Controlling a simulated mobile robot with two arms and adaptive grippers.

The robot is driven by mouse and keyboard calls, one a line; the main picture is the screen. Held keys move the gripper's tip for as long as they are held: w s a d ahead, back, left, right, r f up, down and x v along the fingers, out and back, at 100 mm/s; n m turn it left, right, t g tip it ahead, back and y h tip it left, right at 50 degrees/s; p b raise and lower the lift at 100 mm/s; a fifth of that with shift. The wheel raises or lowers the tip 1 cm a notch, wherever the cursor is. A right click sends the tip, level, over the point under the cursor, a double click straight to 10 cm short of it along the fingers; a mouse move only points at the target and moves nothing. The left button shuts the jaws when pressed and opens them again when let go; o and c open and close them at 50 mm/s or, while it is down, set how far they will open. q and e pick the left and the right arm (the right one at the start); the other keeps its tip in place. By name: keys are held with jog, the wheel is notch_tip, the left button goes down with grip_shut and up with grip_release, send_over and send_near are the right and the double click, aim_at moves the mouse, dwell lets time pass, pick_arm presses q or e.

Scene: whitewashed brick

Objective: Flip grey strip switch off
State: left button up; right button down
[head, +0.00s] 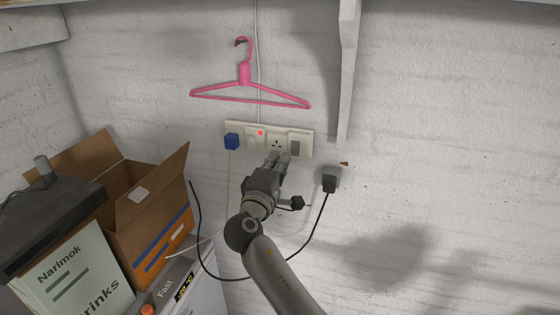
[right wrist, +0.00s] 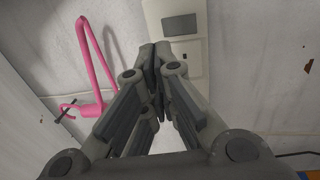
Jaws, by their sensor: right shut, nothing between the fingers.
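The white socket strip (head: 268,131) is fixed to the brick wall. Its grey switch (head: 295,148) is at the right end; it also shows near the top of the right wrist view (right wrist: 180,24). I cannot tell which way its rocker is tilted. A red-lit switch (head: 260,133) sits left of the bare socket. My right gripper (head: 278,160) is shut and empty, just below the strip and a little left of the grey switch in the head view. In the right wrist view its closed fingertips (right wrist: 156,55) overlap the strip's edge; contact cannot be told. My left gripper is out of view.
A blue plug (head: 231,141) fills the strip's left end. A pink hanger (head: 247,88) hangs above. A black plug (head: 330,180) with a cable is to the right, below a white bracket (head: 346,70). Cardboard boxes (head: 150,200) stand at left. The right wall is clear.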

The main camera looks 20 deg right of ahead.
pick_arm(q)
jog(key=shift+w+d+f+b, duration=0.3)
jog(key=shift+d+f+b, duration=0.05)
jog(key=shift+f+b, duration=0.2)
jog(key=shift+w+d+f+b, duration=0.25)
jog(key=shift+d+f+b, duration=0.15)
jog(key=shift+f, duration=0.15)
pick_arm(e)
jog(key=s+a+r, duration=0.1)
jog(key=s+a, duration=0.2)
jog(key=s, duration=0.2)
jog(key=shift+s+a, duration=0.2)
jog(key=shift+a, duration=0.2)
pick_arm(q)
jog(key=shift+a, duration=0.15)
